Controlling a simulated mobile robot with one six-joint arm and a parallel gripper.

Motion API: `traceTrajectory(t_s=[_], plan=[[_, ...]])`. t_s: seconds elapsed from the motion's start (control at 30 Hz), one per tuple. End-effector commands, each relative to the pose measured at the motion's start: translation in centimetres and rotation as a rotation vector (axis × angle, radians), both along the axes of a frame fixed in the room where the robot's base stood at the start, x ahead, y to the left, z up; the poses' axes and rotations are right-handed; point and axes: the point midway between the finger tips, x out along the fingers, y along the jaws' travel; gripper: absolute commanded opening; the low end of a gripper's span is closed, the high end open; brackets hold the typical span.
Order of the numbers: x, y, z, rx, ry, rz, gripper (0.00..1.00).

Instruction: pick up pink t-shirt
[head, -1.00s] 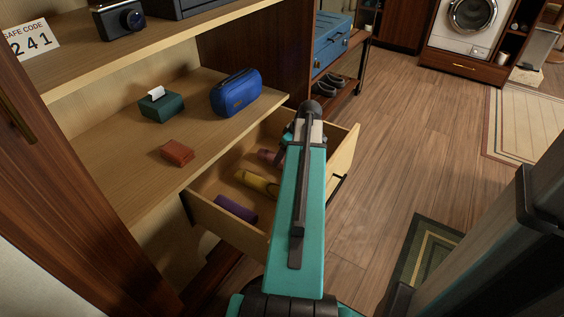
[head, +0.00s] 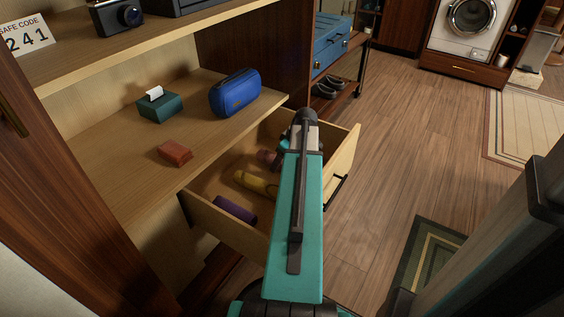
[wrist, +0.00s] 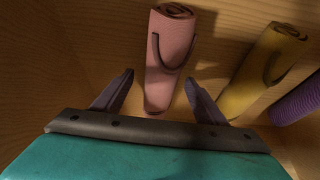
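The pink t-shirt (wrist: 169,60) is a rolled bundle on the drawer floor, seen in the wrist view just ahead of my gripper (wrist: 158,95). My gripper's two dark fingers are spread apart, one on each side of the roll's near end. I cannot tell whether they touch it. In the head view a small part of the pink roll (head: 268,157) shows left of my arm. My arm hides the rest of it and most of the gripper.
A yellow roll (wrist: 263,72) lies right of the pink one in the wrist view, with a purple roll (wrist: 299,100) beyond. The open wooden drawer (head: 225,233) has walls around them. A shelf above holds a blue pouch (head: 235,93), a green tissue box (head: 160,107) and a brown wallet (head: 174,153).

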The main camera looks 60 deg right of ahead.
Motion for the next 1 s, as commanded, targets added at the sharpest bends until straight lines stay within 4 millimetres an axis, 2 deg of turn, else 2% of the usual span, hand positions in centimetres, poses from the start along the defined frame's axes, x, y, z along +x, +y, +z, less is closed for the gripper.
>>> traceTrajectory(t_s=[0.03,0.27,0.53,0.67,0.87,1.0], plan=[[0.0,0.0,0.0,0.0,0.0,0.0,0.57],[0.0,0.0,0.0,0.0,0.0,0.001,0.19],[0.1,0.0,0.2,0.0,-0.001,0.001,0.19],[0.1,0.0,0.9,0.0,-0.001,0.001,0.19],[0.1,0.0,3.2,-0.001,-0.001,0.001,0.19],[0.1,0.0,5.5,-0.002,-0.001,0.001,0.19]])
